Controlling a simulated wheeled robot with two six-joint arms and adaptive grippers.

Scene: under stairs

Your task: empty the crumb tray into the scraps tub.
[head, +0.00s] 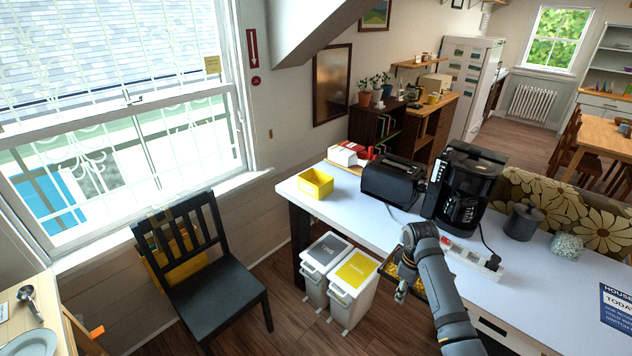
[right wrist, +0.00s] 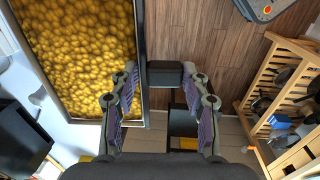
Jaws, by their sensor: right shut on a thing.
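The crumb tray (right wrist: 141,45) is a dark-rimmed shallow tray full of yellow crumbs, large at the left of the right wrist view. In the head view it shows partly behind my right arm, by the table's front edge. My right gripper (head: 402,292) is shut on the tray's dark handle (right wrist: 165,74). A small open yellow tub (head: 316,183) stands on the white table's left end, apart from the gripper. It may be the scraps tub; no label on it is readable. My left gripper is not in view.
The white table (head: 345,215) carries a black toaster (head: 392,180), a coffee maker (head: 462,190) and a power strip (head: 470,257). Two lidded bins, one grey-topped (head: 326,252) and one yellow-topped (head: 357,270), stand on the floor in front. A black chair (head: 215,270) stands left.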

